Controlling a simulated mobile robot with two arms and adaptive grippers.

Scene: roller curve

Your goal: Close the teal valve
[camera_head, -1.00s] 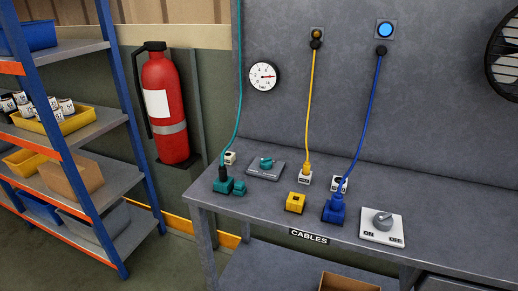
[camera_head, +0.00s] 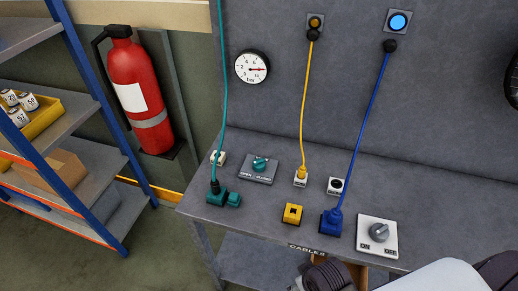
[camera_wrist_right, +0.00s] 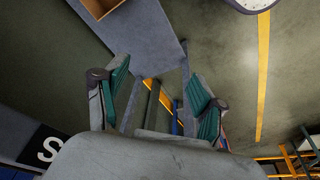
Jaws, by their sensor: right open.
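The teal valve (camera_head: 259,163) is a small round knob on a grey plate (camera_head: 252,179) on the bench top. The plate has "OPEN" on its left and "CLOSED" on its right. The knob's exact direction is too small to tell. My right gripper (camera_head: 326,277) is at the bottom of the head view, by the bench's front edge, well apart from the valve. In the right wrist view my right gripper (camera_wrist_right: 158,88) has its two fingers spread with nothing between them. The valve is not seen there. My left gripper is not in view.
A teal cable (camera_head: 221,95) drops to a teal connector (camera_head: 217,197) left of the valve. Yellow (camera_head: 292,213) and blue (camera_head: 331,222) connectors and an ON/OFF switch (camera_head: 378,233) stand on the right. A pressure gauge (camera_head: 252,67) hangs above. A shelf and a fire extinguisher (camera_head: 138,92) are left.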

